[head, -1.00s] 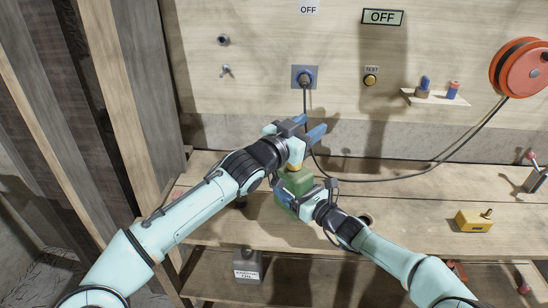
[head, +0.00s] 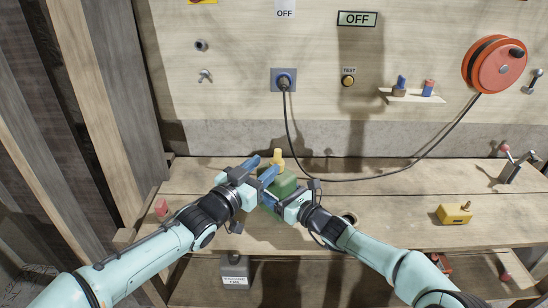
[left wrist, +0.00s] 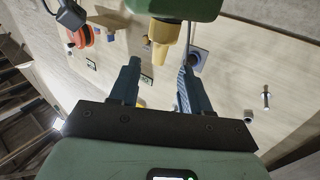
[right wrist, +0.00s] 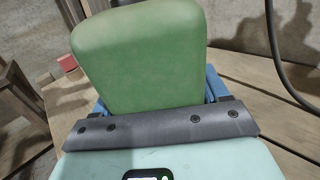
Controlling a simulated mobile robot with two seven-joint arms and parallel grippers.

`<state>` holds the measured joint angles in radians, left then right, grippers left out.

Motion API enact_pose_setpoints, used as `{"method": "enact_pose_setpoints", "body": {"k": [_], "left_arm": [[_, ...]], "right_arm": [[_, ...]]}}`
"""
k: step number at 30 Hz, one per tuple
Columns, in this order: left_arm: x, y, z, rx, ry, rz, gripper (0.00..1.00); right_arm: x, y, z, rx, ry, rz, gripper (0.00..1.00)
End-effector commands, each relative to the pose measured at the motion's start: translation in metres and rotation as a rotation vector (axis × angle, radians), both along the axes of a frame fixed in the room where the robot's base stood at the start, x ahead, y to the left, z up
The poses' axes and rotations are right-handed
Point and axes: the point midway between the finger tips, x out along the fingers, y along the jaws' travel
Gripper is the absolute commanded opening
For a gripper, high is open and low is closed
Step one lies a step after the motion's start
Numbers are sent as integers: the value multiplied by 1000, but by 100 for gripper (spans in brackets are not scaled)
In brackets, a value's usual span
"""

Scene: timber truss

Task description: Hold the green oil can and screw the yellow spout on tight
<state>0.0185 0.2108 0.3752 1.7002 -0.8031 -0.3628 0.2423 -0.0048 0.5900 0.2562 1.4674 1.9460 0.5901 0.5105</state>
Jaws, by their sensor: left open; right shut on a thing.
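The green oil can (head: 285,185) stands at the bench. My right gripper (head: 279,200) is shut on its body; the can also fills the middle of the right wrist view (right wrist: 145,60). The yellow spout (head: 277,160) stands upright on top of the can. My left gripper (head: 266,166) is open and empty, its blue fingers just left of the spout. In the left wrist view, the spout (left wrist: 163,33) lies ahead of the fingertips, roughly in line with the gap. Whether the spout is fully tight cannot be seen.
A black cable hangs from the wall socket (head: 284,80) behind the can and runs to the orange reel (head: 495,65). A yellow box (head: 454,214) sits on the bench (head: 400,190) at right. A grey weight (head: 235,272) is on the lower shelf. A small shelf (head: 412,96) holds two small items.

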Motion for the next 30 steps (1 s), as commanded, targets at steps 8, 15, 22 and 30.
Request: {"method": "enact_pose_setpoints", "body": {"k": [8, 15, 22, 30], "left_arm": [[41, -28, -1, -2, 1, -2, 47], [56, -38, 0, 1, 1, -1, 47], [57, -38, 0, 1, 0, 0, 47], [57, -38, 0, 1, 0, 0, 0]], "right_arm": [[0, 0, 0, 1, -1, 0, 0], [0, 0, 0, 1, -1, 0, 0], [0, 0, 0, 1, -1, 0, 0], [0, 0, 0, 1, -1, 0, 0]]}}
